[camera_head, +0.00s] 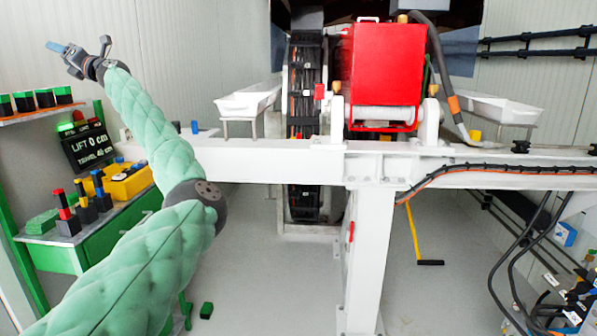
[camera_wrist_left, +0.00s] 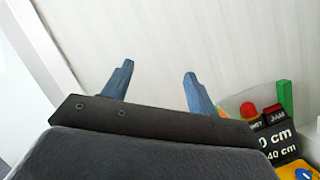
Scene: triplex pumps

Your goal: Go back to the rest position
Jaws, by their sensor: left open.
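My left gripper (camera_head: 77,46) is raised at the upper left of the head view, at the end of my green padded arm. It is held in front of the pale panelled wall, above the green workbench (camera_head: 110,235). In the left wrist view my left gripper (camera_wrist_left: 158,75) shows two blue fingers spread apart, with nothing between them. My right gripper is not in view.
A display (camera_head: 88,146) reading "LIFT 0 cm" stands behind the bench. Black-and-green parts stand on a shelf (camera_head: 40,112) at left. A white beam (camera_head: 270,160) crosses ahead, below a red machine housing (camera_head: 387,65).

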